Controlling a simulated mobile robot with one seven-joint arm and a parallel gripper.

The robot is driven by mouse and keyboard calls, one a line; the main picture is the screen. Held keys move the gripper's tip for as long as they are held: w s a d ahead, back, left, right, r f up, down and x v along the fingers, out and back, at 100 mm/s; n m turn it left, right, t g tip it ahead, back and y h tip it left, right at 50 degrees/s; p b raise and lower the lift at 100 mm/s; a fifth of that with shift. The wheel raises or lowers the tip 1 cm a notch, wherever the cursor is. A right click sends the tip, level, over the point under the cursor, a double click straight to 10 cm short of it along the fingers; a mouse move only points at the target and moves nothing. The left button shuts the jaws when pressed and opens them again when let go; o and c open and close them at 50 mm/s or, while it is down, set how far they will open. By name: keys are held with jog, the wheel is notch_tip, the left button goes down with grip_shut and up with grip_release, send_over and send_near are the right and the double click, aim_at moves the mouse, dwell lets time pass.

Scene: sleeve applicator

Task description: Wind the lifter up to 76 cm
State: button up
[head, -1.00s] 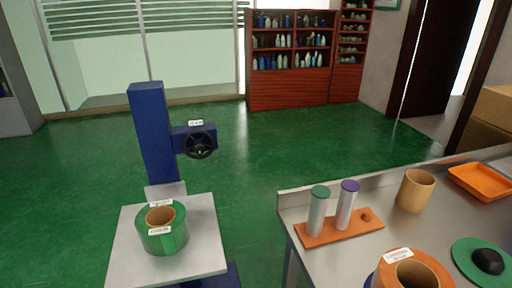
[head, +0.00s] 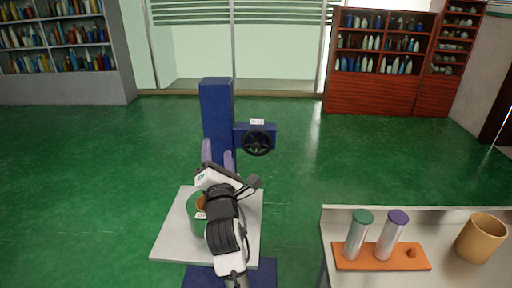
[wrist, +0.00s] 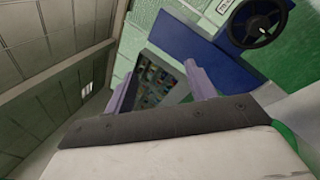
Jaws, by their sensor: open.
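The lifter is a blue column (head: 217,112) with a grey platform (head: 178,240) low in front of it. A black handwheel (head: 257,141) sits on a blue box at the column's right side, under a small white label too small to read. The handwheel (wrist: 254,22) also shows at the upper right of the wrist view. A green roll (head: 195,222) rests on the platform, partly hidden behind my arm. My gripper (head: 218,152) is open and empty, with two purple fingers (wrist: 160,82) apart. It is in front of the column, left of and below the handwheel, not touching it.
A steel table (head: 450,277) at the right holds an orange rack (head: 380,257) with a green-capped and a purple-capped tube, and a tan cup (head: 480,238). Green floor (head: 330,160) is free around the lifter. Shelves (head: 385,60) stand far back.

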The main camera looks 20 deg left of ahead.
aim_at(256, 148)
jog(key=w+d+f+n+g+h, duration=0.1)
jog(key=w+d+f+n+h, duration=0.35)
jog(key=w+d+f, duration=0.35)
jog(key=shift+h, duration=0.45)
jog(key=p+x, duration=0.1)
jog(key=x, duration=0.3)
jog(key=a+f+p+x, duration=0.1)
jog(key=x, duration=0.3)
jog(key=f+p+x, duration=0.1)
jog(key=x, duration=0.3)
jog(key=shift+a, duration=0.4)
jog(key=shift+s, duration=0.1)
jog(key=c, duration=1)
